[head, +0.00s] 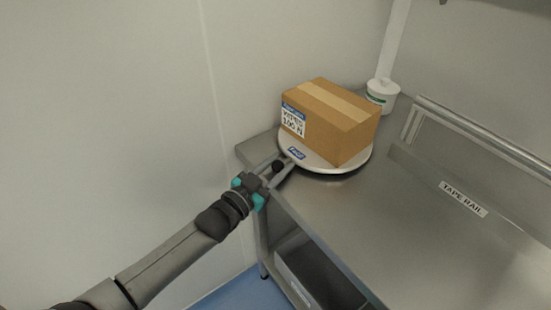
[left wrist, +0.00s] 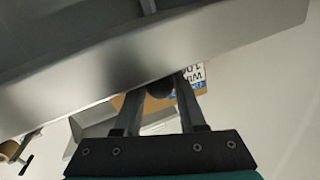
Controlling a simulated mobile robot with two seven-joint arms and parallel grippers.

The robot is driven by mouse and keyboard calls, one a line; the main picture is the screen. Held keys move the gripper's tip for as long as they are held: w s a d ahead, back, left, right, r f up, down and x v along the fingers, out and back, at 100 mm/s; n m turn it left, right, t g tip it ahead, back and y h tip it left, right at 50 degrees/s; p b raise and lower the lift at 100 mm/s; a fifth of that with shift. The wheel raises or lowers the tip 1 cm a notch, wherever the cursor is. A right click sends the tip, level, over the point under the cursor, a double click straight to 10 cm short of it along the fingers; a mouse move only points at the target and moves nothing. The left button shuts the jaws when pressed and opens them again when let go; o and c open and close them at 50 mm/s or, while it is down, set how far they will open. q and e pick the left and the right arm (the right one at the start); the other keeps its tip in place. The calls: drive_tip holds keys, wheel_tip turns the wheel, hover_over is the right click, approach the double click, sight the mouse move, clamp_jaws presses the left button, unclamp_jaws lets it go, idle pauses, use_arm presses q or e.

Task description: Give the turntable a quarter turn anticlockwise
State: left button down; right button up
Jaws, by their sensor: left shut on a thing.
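The turntable (head: 322,165) is a round, pale disc at the left end of the steel bench. A blue label (head: 297,153) is on its front-left rim. A cardboard box (head: 345,120) with a white and blue label stands on it; part of the box also shows in the left wrist view (left wrist: 197,76). A dark round knob (head: 278,166) is at the turntable's near-left edge. My left gripper (head: 284,172) is shut on this knob, which shows between the fingers in the left wrist view (left wrist: 160,88). My right gripper is not in view.
A white lidded tub (head: 382,92) stands behind the box. The bench top (head: 365,215) in front of the turntable is clear. A pale bin (head: 293,280) sits on the shelf below. Walls are close behind and left.

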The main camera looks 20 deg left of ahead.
sight(296, 161)
use_arm(q)
drive_tip(key=shift+s+d+r+n+t+y+p, duration=0.15)
drive_tip(key=shift+s+d+n+t+y+p, duration=0.15)
drive_tip(key=shift+d+y+p, duration=0.2)
drive_tip(key=shift+s+d+r+n+t+y+p, duration=0.1)
drive_tip(key=shift+s+d+n+y+p, duration=0.1)
drive_tip(key=shift+d+n+y+p, duration=0.25)
drive_tip(key=shift+s+d+f+n+y+p, duration=0.1)
drive_tip(key=shift+s+d+n+y+p, duration=0.2)
drive_tip(key=shift+d+y+p, duration=0.3)
drive_tip(key=shift+a, duration=0.1)
drive_tip(key=c, duration=0.5)
unclamp_jaws()
drive_tip(key=shift+f, duration=0.15)
drive_tip(key=shift+s, duration=0.1)
drive_tip(key=shift+p+v, duration=0.7)
drive_tip(key=shift+v, duration=6.8)
drive_tip(key=shift+f, duration=0.1)
drive_tip(key=shift+c, duration=0.4)
